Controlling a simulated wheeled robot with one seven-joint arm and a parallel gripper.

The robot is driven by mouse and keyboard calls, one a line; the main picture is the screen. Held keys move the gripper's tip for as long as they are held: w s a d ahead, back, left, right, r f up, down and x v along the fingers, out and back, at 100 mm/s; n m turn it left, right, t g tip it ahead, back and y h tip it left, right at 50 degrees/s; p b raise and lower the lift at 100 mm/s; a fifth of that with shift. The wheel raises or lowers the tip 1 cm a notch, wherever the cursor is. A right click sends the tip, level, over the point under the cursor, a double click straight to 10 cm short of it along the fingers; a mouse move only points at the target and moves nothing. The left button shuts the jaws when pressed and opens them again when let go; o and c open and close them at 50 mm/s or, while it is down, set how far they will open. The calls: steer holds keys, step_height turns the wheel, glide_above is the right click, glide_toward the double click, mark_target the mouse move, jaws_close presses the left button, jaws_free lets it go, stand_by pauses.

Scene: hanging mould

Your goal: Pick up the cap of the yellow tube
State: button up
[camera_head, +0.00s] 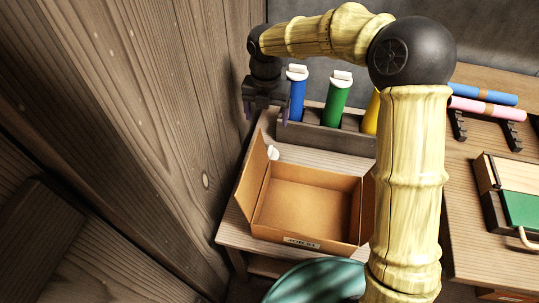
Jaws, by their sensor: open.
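The yellow tube (371,113) stands in a grey rack at the back of the table, at the right of the row. Only a narrow strip of it shows; my arm hides the rest, including its top, so I cannot tell whether a cap is on it. A small white cap-like piece (272,152) is at the back left corner of the cardboard box; I cannot tell which tube it belongs to. My gripper (265,112) is open and points down, left of the blue tube and well left of the yellow tube. Nothing shows between its fingers.
The blue tube (297,97) and green tube (336,100) stand capped in the rack (318,138). An open cardboard box (308,203) is in front. A wooden wall (150,120) is close on the left. Pink (487,109) and blue rolls lie at right.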

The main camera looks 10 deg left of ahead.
steer(key=b, duration=0.4)
glide_above(269, 153)
steer(key=f, duration=1.1)
steer(key=shift+w+a+f, duration=0.1)
steer(key=shift+w+a, duration=0.1)
steer(key=shift+a, duration=0.15)
steer(key=f, duration=0.1)
steer(key=f+b, duration=0.2)
steer(key=f, duration=0.1)
steer(key=shift+s+d+f, duration=0.1)
steer(key=shift+s+d, duration=0.2)
steer(key=shift+f, duration=0.55)
steer(key=shift+r, duration=0.1)
steer(key=c, duration=1.1)
steer(key=shift+o, duration=0.2)
